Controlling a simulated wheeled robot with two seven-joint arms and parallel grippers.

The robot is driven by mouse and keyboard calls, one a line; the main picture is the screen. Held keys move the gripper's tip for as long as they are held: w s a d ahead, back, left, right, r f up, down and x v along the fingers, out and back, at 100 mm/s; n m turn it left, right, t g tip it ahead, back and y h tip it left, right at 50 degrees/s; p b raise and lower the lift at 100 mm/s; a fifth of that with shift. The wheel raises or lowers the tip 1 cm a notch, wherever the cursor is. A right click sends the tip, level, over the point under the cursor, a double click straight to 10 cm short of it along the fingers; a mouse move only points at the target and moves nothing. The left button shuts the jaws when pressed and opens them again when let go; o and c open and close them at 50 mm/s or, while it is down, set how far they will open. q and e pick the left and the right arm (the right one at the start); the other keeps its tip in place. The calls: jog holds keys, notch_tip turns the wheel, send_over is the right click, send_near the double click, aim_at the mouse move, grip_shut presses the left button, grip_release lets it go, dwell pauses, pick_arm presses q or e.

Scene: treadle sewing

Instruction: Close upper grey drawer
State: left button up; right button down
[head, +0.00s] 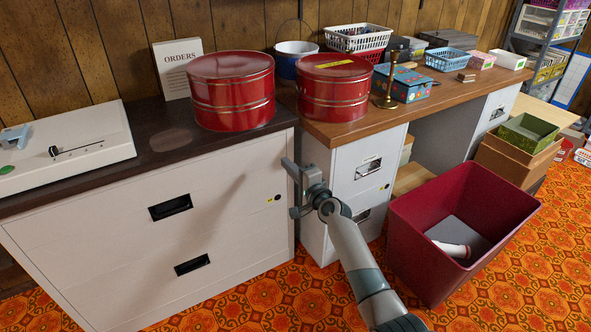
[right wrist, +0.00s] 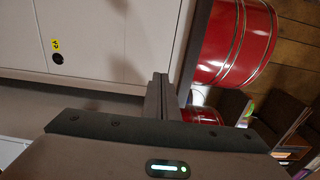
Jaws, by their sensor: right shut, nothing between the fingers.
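The light grey cabinet on the left has an upper drawer (head: 105,227) with a black recessed handle (head: 170,207) and a lower drawer with a similar handle (head: 192,265). The upper drawer front looks about flush with the cabinet; any small gap is hard to tell. My right gripper (head: 287,164) is shut and empty, beside the upper right end of this front. In the right wrist view its closed fingers (right wrist: 160,90) are close to the pale drawer front (right wrist: 90,30); contact cannot be told. My left gripper is out of view.
Two red tins (head: 232,90) (head: 334,86) stand on the tops above. A white pedestal with drawers (head: 366,152) stands right of the grey cabinet. A dark red bin (head: 420,225) sits on the patterned floor (head: 265,302) at right. Floor before the cabinet is clear.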

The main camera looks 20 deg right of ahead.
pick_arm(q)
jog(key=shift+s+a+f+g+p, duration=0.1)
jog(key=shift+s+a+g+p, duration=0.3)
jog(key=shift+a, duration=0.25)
pick_arm(e)
jog(key=shift+v, duration=2)
jog(key=shift+f, duration=0.1)
